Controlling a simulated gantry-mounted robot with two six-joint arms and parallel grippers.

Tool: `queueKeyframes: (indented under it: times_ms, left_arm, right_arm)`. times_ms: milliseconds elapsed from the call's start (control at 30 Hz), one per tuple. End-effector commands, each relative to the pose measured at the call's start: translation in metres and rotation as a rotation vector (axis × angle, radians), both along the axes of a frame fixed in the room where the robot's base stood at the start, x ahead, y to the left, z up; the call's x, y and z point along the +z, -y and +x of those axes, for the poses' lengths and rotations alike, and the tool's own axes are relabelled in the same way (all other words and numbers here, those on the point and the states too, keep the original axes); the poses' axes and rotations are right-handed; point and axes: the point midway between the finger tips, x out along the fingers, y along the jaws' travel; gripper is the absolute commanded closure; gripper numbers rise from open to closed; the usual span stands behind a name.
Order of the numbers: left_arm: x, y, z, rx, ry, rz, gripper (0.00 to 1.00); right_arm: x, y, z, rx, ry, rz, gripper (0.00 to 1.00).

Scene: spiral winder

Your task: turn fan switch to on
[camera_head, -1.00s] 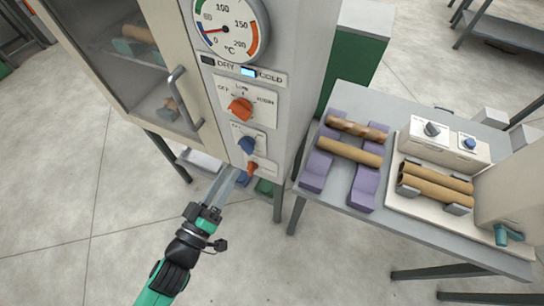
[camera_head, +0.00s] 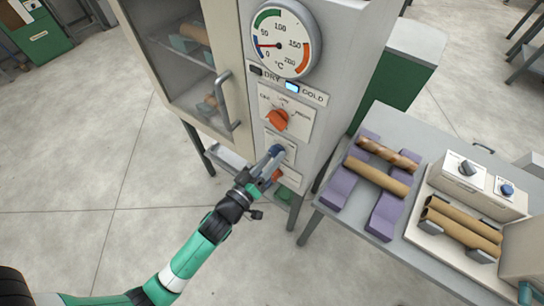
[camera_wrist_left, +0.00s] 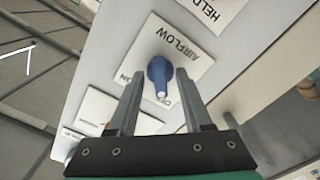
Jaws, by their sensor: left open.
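The fan switch is a blue knob (camera_head: 276,151) on the front of the cabinet, below the orange selector. In the left wrist view the blue knob (camera_wrist_left: 157,72) sits on a white plate marked AIRFLOW, with its narrow end by the OFF-side lettering. My left gripper (camera_head: 271,161) is at the knob and partly covers its plate. In the left wrist view the left gripper (camera_wrist_left: 158,78) is open, one finger on each side of the knob. I cannot tell whether the fingers touch it. My right gripper is not in view.
An orange selector (camera_head: 278,120) and a dial gauge (camera_head: 285,40) are above the knob, and a small red-orange control (camera_head: 276,175) is below. The cabinet door handle (camera_head: 228,102) juts out at left. A table (camera_head: 395,115) with tubes on purple rests stands at right.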

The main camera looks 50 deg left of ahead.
Motion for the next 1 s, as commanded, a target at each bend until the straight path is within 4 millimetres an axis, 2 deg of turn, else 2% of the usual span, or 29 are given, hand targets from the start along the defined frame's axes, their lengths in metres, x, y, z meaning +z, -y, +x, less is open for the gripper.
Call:
queueKeyframes:
  times_ms: [233,267,500,533,1000]
  left_arm:
    - [-0.0004,-0.0004,0.0017,0.000,-0.001,0.000,0.50]
    - [-0.0004,-0.0004,0.0017,-0.001,-0.001,0.000,0.54]
    - [-0.0003,-0.0002,0.0015,-0.001,-0.001,0.000,0.97]
    - [-0.0003,-0.0002,0.0015,-0.001,-0.001,0.000,1.00]
    - [-0.0002,-0.0002,0.0014,-0.001,-0.006,0.024,1.00]
  right_arm:
    - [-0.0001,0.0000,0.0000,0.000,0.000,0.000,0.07]
    - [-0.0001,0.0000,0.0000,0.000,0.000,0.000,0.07]
    - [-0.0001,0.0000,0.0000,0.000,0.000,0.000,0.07]
    - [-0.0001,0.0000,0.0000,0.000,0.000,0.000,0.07]
    - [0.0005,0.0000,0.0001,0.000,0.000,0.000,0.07]
